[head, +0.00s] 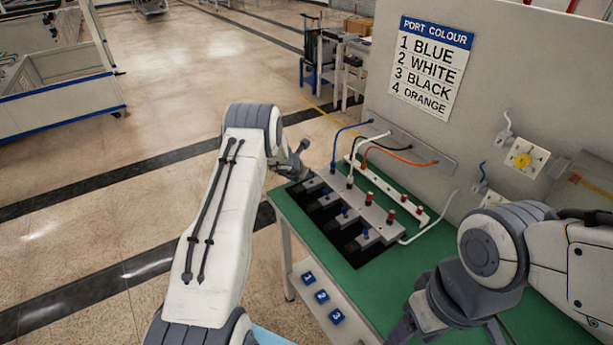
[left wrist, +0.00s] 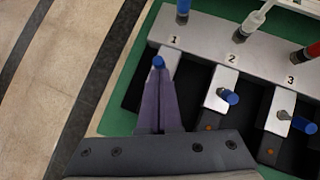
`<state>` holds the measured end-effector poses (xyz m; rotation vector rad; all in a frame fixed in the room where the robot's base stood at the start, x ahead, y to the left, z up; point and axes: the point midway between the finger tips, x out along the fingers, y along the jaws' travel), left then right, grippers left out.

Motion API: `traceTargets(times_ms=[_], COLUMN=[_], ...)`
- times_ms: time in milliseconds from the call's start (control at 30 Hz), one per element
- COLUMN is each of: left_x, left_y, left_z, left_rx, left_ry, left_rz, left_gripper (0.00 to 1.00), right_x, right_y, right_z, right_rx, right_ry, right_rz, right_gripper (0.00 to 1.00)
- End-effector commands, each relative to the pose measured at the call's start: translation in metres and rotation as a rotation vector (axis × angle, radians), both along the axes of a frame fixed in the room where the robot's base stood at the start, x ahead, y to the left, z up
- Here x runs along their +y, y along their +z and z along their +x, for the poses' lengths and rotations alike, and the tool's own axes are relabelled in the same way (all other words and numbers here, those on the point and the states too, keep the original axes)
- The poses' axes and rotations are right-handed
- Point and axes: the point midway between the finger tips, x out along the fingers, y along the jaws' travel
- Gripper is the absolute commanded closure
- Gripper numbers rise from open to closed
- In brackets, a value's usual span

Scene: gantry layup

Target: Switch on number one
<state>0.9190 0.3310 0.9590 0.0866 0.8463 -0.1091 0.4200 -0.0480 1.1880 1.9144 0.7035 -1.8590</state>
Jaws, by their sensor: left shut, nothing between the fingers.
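A grey numbered switch block (head: 378,212) lies on the green table. In the left wrist view, its number 1 switch has a blue-tipped lever (left wrist: 158,62) close to the strip. My left gripper (left wrist: 162,88) is shut and empty, its fingertips right at this lever; I cannot tell whether they touch. The number 2 lever (left wrist: 229,97) and number 3 lever (left wrist: 304,125) stand to the right, both blue-tipped. In the head view my left gripper (head: 302,150) is at the block's far left end. My right gripper (head: 424,314) hangs low over the table's right side; its jaw opening is unclear.
A wall sign (head: 433,65) lists port colours: 1 blue, 2 white, 3 black, 4 orange. Coloured cables (head: 402,157) run from the wall to the block. A white strip with red switches (head: 378,181) lies behind.

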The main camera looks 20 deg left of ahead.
Motion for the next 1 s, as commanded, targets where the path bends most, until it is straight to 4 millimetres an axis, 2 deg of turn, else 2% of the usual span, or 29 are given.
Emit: traceTargets(times_ms=[133, 300, 600, 1000], left_x=[-0.003, -0.007, -0.014, -0.011], left_y=[0.002, 0.002, 0.006, 0.021], left_z=[-0.001, 0.0, 0.002, 0.001], left_rx=[0.003, 0.002, 0.002, 0.002], left_ry=[0.0, -0.001, -0.008, -0.006], left_rz=[0.0, 0.001, 0.0, 0.0], left_gripper=[1.0, 1.0, 1.0, 1.0], right_x=[0.0, 0.0, 0.0, 0.0], right_y=[0.002, -0.008, -0.003, 0.008], right_z=[0.0, 0.0, 0.0, 0.0], right_rx=[0.0, 0.0, 0.0, 0.0], right_ry=[0.001, 0.0, 0.0, 0.0], right_rz=[0.0, 0.0, 0.0, 0.0], right_gripper=[0.37, 0.37, 0.37, 0.37])
